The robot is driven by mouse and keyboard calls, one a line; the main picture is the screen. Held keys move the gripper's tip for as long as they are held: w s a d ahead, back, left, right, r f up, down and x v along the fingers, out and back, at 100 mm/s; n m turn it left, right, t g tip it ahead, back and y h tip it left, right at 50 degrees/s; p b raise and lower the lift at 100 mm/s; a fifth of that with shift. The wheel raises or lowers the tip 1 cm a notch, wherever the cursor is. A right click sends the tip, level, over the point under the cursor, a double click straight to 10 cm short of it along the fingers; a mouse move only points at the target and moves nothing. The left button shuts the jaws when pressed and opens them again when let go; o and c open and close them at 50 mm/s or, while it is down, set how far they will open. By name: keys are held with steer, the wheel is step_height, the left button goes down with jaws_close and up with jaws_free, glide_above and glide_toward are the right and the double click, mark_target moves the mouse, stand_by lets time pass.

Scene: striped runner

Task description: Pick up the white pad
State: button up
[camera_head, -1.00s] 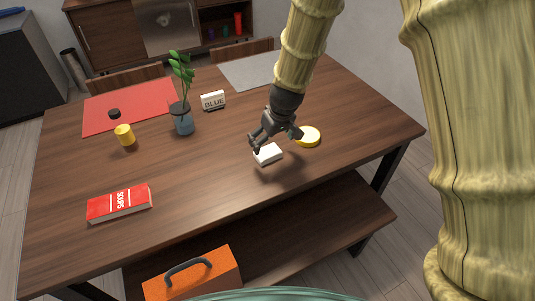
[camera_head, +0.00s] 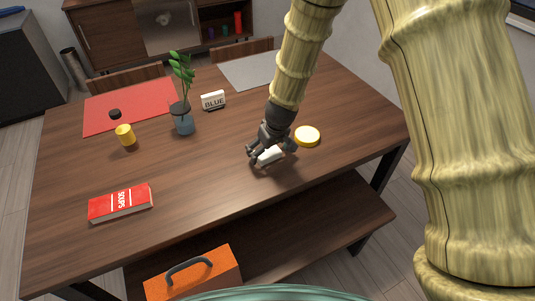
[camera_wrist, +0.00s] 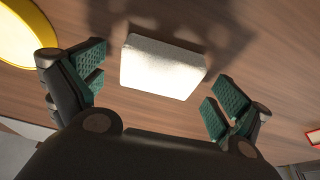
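The white pad (camera_wrist: 163,66) is a small block with a rough white top, lying on the wooden table. In the head view the white pad (camera_head: 268,156) is partly hidden by my gripper (camera_head: 268,150), which is low over it. In the wrist view my gripper (camera_wrist: 157,92) is open, with one green-padded finger to each side of the pad. The pad lies between the fingers and slightly beyond their tips. I see no finger touching it.
A yellow round dish (camera_head: 307,136) lies close to the gripper on the right. The table (camera_head: 200,175) is clear in front.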

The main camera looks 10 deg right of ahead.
mark_target(268, 151)
steer(key=c, duration=0.8)
steer(key=shift+r, duration=0.85)
steer(key=shift+r+b, duration=0.3)
steer(key=shift+r, duration=0.65)
steer(key=s, duration=0.5)
steer(key=s+a+r+b, duration=0.1)
steer(key=s, duration=0.4)
steer(key=s+b, duration=0.1)
steer(key=s, duration=0.5)
steer(key=shift+a+r, duration=0.2)
steer(key=shift+a, duration=0.15)
steer(key=shift+o, duration=0.8)
steer(key=shift+c, duration=1.1)
